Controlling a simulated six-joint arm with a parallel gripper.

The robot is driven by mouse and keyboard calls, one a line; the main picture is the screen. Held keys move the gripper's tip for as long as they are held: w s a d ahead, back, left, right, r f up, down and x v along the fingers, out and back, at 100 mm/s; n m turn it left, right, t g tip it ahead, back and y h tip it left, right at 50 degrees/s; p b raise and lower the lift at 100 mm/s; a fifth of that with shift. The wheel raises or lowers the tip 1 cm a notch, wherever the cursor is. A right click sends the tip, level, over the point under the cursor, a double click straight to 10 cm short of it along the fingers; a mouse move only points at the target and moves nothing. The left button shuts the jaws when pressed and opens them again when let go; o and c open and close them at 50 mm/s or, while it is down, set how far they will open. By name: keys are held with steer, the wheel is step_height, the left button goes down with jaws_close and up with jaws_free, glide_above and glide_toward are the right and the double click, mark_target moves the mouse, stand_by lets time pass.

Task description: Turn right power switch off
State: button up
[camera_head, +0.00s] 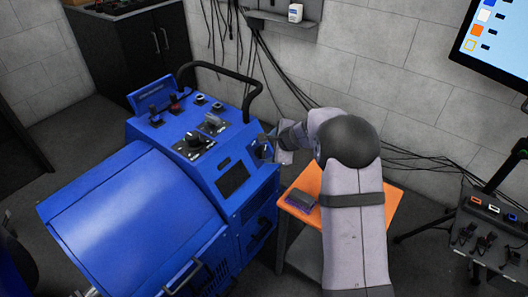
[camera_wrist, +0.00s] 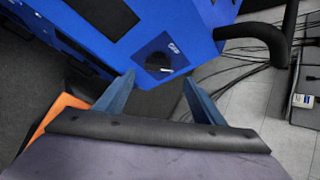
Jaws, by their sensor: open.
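The blue hub dynamometer (camera_head: 130,195) stands at left and centre in the head view. In the wrist view, a dark square plate on its blue side carries a round dark switch (camera_wrist: 157,62) with a short white mark at its lower right. A small white label sits at the plate's upper right, too small to read surely. My gripper (camera_head: 268,146) is beside the machine's right side in the head view and largely covers the switch area. In the wrist view, my gripper's two blue fingers (camera_wrist: 158,82) are spread apart, one on each side below the switch, with nothing between them. Contact cannot be told.
An orange-topped cart (camera_head: 298,193) stands below my arm. A black curved handle (camera_head: 250,84) rises from the machine and shows at upper right in the wrist view. Cables (camera_head: 275,62) hang on the wall behind. A dark stand (camera_head: 490,225) is at right.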

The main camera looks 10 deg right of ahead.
mark_target(263, 152)
steer(key=shift+p+x, duration=0.6)
steer(key=shift+x, duration=3.1)
steer(key=shift+s+a, duration=0.15)
steer(key=shift+a, duration=0.05)
steer(key=c, duration=1)
